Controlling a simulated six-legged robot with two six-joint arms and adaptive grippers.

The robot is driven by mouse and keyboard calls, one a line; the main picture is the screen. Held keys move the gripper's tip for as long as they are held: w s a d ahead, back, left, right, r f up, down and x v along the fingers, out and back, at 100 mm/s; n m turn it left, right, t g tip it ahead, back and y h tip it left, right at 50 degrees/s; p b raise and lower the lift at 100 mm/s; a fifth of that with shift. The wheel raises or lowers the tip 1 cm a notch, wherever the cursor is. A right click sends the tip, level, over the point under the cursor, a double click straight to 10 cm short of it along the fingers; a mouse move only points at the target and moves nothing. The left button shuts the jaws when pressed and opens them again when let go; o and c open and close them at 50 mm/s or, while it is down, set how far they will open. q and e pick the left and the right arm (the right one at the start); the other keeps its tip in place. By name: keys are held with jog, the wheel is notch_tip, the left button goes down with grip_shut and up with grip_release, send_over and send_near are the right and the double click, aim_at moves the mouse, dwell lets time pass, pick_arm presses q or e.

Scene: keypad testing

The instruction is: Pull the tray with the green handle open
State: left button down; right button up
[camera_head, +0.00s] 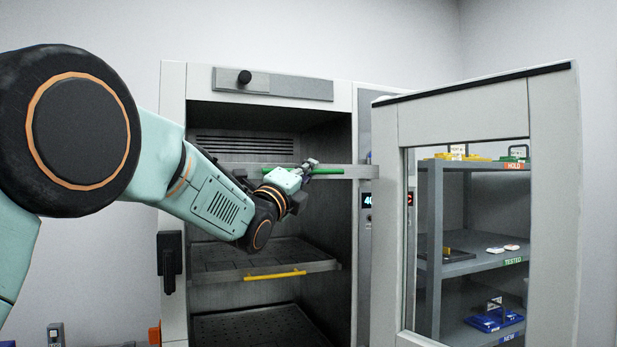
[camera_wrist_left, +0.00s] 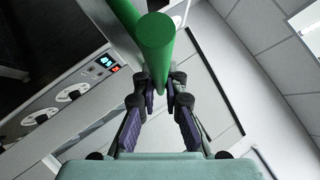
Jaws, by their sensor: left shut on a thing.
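The green handle (camera_head: 326,171) is a round bar on the grey front of the upper tray (camera_head: 362,172) in the open cabinet. That tray front overlaps the cabinet's right frame in the head view, so it appears to stand out of the opening. My left gripper (camera_head: 305,166) is shut on the handle and hides its left part. In the left wrist view the green handle (camera_wrist_left: 157,45) runs between the fingers of my left gripper (camera_wrist_left: 160,90). My right gripper is not in view.
A lower tray (camera_head: 225,277) has a yellow handle (camera_head: 275,275). The cabinet door (camera_head: 555,200) stands open at the right, and through its window a shelf unit (camera_head: 475,266) shows labels and small items. A display (camera_head: 367,199) is on the cabinet's right frame.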

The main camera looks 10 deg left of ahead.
pick_arm(q)
jog(key=shift+s+d+f, duration=0.1)
jog(key=shift+s, duration=0.1)
jog(key=c, duration=1.7)
grip_release()
jog(key=shift+s+d+r, duration=0.1)
jog(key=shift+s+r, duration=0.1)
jog(key=shift+s, duration=0.15)
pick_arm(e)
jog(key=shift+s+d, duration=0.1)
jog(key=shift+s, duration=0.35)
pick_arm(q)
jog(key=shift+w+f, duration=0.1)
jog(key=shift+f, duration=0.15)
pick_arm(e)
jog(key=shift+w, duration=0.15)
pick_arm(q)
jog(key=v, duration=1.2)
jog(key=shift+a+r, duration=0.25)
jog(key=shift+d, duration=0.1)
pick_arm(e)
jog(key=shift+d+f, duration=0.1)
